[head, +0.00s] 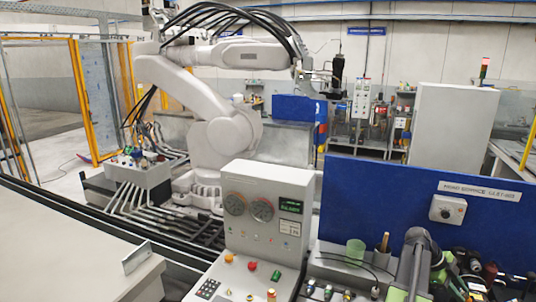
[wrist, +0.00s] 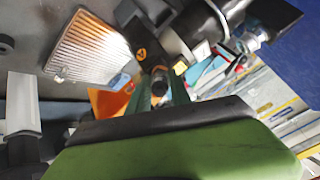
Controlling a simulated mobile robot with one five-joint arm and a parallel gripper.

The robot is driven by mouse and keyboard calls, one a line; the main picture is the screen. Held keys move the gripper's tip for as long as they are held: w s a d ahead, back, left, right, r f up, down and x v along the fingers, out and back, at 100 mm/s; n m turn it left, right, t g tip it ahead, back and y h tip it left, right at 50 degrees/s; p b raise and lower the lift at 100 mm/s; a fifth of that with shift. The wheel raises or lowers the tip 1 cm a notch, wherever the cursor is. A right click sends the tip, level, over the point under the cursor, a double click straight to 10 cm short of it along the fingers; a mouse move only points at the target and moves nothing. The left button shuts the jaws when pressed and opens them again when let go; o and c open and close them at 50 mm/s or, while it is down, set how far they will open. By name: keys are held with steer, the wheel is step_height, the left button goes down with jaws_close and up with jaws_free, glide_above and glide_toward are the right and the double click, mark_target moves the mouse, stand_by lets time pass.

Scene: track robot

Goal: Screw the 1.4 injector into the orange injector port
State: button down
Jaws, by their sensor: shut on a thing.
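In the wrist view my gripper (wrist: 162,88) has its dark green fingers close together, shut on a small dark piece (wrist: 159,78). I take this piece to be the injector, but no 1.4 marking is readable. Just beyond the fingertips is a black part with an orange mark (wrist: 142,53), close to a black and grey cylinder. I cannot tell whether the held piece touches it. An orange surface (wrist: 107,103) lies left of the fingers, partly hidden; I cannot tell whether it is the orange port. In the head view my arm is at the lower right, and the held piece cannot be made out.
A ribbed metal plate (wrist: 88,47) lies at upper left in the wrist view. A grey control box (head: 268,215) stands left, a large white robot behind.

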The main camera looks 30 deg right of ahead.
steer(key=m, duration=0.6)
steer(key=shift+m, duration=0.4)
steer(key=m, duration=0.5)
steer(key=c, duration=1.1)
jaws_free()
steer(key=shift+c, duration=0.9)
steer(key=shift+r, duration=0.1)
